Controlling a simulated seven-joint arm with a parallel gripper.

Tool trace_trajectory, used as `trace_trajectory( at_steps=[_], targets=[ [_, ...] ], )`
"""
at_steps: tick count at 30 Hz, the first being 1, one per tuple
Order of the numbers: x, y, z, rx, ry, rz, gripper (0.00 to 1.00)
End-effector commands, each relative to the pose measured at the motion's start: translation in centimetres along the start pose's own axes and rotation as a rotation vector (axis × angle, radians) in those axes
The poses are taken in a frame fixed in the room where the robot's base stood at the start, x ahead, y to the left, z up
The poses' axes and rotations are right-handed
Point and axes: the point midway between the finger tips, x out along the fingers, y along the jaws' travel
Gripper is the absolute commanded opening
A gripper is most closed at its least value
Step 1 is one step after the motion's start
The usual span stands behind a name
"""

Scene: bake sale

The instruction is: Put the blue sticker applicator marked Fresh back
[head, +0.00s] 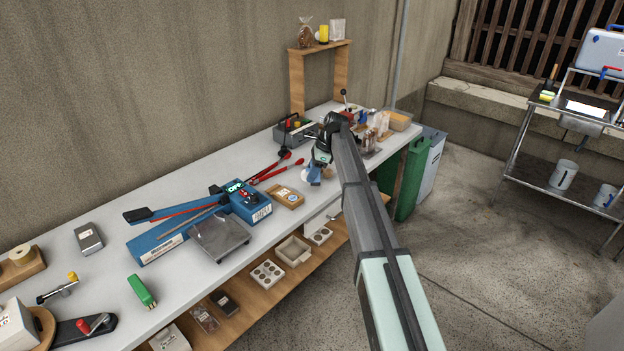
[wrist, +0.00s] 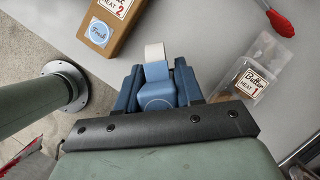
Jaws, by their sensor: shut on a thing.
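My gripper (head: 319,160) is over the front part of the white table, right of the middle of the head view. It is shut on the blue sticker applicator (wrist: 158,95), which sits between the two blue fingers in the wrist view. A white strip or roll end (wrist: 155,52) sticks out at its far end. The applicator also shows as a small blue shape (head: 314,175) under my gripper in the head view. No Fresh mark is readable on the applicator itself. A brown box (wrist: 108,22) labelled HEAT 2 carries a round blue Fresh sticker (wrist: 99,32).
A grey caddy (head: 296,134) stands behind. The table front edge is close.

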Motion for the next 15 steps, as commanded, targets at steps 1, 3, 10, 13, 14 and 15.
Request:
trace_trajectory(
  at_steps=[1, 3, 10, 13, 14, 15],
  targets=[
    [0.6, 0.1, -0.3, 0.000, 0.000, 0.001, 0.10],
    [1.5, 0.1, -0.6, 0.000, 0.000, 0.002, 0.10],
    [2.5, 0.0, -1.0, -0.001, 0.000, 0.000, 0.10],
    [2.5, 0.0, -1.0, -0.001, 0.000, 0.000, 0.10],
    [2.5, 0.0, -1.0, -0.001, 0.000, 0.000, 0.10],
    [2.5, 0.0, -1.0, 0.000, 0.000, 0.000, 0.10]
  ],
)
